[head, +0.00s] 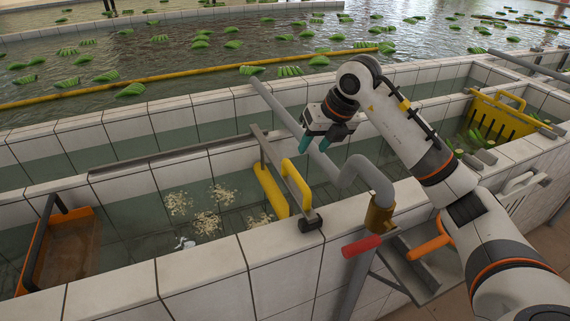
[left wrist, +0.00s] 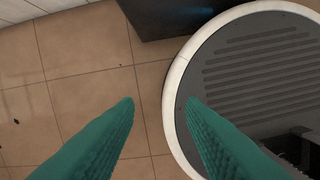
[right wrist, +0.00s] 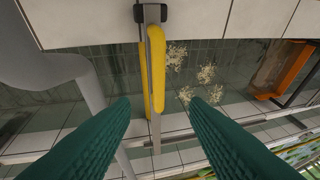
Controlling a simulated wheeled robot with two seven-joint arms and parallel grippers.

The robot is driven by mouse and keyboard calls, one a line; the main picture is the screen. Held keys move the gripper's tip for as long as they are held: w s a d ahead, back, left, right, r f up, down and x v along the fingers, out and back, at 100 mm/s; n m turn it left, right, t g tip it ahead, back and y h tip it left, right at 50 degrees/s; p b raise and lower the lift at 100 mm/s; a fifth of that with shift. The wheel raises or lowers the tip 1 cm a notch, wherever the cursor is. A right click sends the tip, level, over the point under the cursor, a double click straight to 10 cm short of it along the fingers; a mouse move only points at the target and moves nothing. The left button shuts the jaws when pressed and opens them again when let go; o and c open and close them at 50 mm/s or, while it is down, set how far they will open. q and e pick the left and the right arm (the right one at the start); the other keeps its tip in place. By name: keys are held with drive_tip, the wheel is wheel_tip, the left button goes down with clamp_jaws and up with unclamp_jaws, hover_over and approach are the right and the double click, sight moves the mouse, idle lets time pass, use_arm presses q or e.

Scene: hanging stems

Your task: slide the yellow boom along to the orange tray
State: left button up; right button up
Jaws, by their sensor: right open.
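The yellow boom (head: 271,190) spans the narrow water trough under a grey metal bar. A yellow handle (head: 290,175) stands on the bar; the handle also shows in the right wrist view (right wrist: 157,62). The orange tray (head: 85,225) sits at the trough's left end, partly in the water; it also shows in the right wrist view (right wrist: 293,68). My right gripper (head: 315,146) is open and empty above the trough, close to the handle. In the right wrist view the handle lies between its fingers, apparently apart from them. My left gripper (left wrist: 160,103) is open and empty, facing the floor.
Pale floating clumps (head: 206,222) lie in the water between boom and tray. A grey bent pipe (head: 367,170) crosses just right of the boom, with a red handle (head: 361,246) in front. A yellow slotted gate (head: 490,119) stands farther right. White tiled walls border the trough.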

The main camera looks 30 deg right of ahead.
drive_tip(key=p, duration=0.1)
approach(298, 174)
wheel_tip(298, 174, down, 2)
drive_tip(key=x, duration=0.2)
drive_tip(key=p+x, duration=0.1)
drive_tip(key=x, duration=0.1)
drive_tip(key=shift+w+a, duration=0.2)
drive_tip(key=shift+w, duration=0.15)
drive_tip(key=shift+x, duration=1.15)
drive_tip(key=shift+f, duration=0.1)
drive_tip(key=shift+w, duration=0.1)
use_arm(q)
drive_tip(key=s+r, duration=0.2)
drive_tip(key=s, duration=0.1)
drive_tip(key=shift+s+d+r, duration=0.1)
drive_tip(key=shift+d, duration=0.3)
use_arm(e)
clamp_jaws()
